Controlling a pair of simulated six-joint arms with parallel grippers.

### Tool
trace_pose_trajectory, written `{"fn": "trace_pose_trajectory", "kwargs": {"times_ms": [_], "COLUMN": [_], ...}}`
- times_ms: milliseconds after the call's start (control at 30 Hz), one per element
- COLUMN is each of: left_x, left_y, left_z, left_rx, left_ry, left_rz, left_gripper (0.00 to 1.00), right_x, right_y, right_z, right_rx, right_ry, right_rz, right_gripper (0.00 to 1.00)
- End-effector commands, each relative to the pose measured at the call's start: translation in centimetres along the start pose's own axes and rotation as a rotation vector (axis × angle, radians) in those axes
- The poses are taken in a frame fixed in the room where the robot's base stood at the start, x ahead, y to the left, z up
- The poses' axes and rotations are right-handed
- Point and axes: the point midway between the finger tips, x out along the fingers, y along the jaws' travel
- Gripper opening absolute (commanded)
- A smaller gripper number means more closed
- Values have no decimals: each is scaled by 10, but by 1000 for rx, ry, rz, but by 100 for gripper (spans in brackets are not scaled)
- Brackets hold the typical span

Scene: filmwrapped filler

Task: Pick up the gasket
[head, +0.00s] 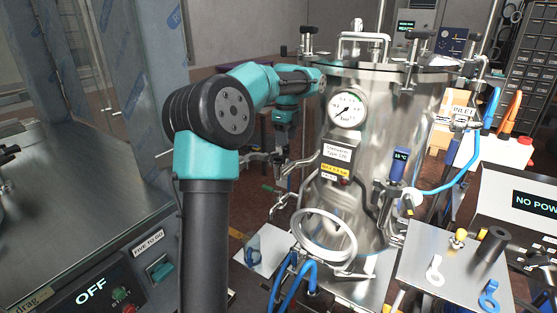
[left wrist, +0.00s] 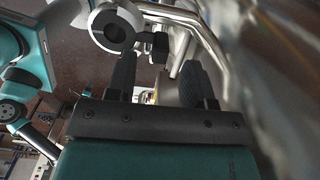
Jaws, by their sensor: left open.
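I cannot tell which is the task's gasket. My left gripper (head: 284,150) hangs pointing down beside the vessel's left side, well above and away from these pieces. In the left wrist view its two dark fingers (left wrist: 160,82) are apart with nothing held between them. My right gripper is not in view.
The steel vessel (head: 375,110) with gauge stands close right of my left gripper; pipe fittings (left wrist: 117,30) lie just beyond the fingers. A large open ring (head: 325,236) and blue hoses (head: 283,285) are in front. A wrapped machine (head: 90,190) fills the left.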

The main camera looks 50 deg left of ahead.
Motion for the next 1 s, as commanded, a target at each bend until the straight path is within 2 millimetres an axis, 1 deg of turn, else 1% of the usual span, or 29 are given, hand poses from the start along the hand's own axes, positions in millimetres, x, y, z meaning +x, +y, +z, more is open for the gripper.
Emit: {"fn": "trace_pose_trajectory", "kwargs": {"times_ms": [33,100,200,667,767,1000], "left_x": [8,16,22,23,23,23], "left_y": [0,0,0,0,0,0], "left_z": [0,0,0,0,0,0], "left_rx": [0,0,0,1,1,1], "left_ry": [0,1,2,2,2,2], "left_rz": [2,2,0,-1,-1,-1], "left_gripper": [48,48,48,48,40,17], "right_x": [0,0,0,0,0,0], "right_y": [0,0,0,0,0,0], "right_z": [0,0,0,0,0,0], "right_rx": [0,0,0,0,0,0], "right_ry": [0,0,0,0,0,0], "right_rz": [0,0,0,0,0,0], "right_gripper": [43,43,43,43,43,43]}}
